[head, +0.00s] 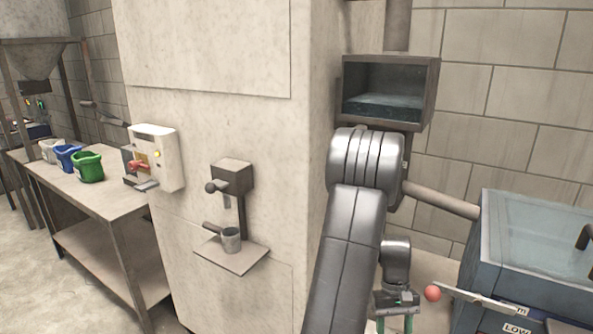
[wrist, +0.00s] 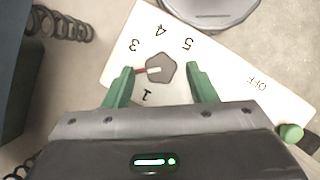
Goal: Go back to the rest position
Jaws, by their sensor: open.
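My gripper (head: 396,322) hangs low at the right of the head view, at the end of my grey arm. In the wrist view its two green fingers (wrist: 156,88) are apart. Between and just beyond them is a grey hexagonal knob (wrist: 160,69) with a red pointer, on a white panel (wrist: 235,80) marked with numbers and OFF. The pointer is aimed to the left, between 1 and 3. The fingers look clear of the knob, but I cannot tell the height gap.
A blue-grey tank (head: 540,245) with a red-knobbed lever (head: 432,293) stands close right of my gripper. A pale wall with a small shelf (head: 232,254) and a control box (head: 157,158) is left. A bench (head: 100,197) with several small buckets stands farther left. Coiled hoses (wrist: 60,25) show beside the panel.

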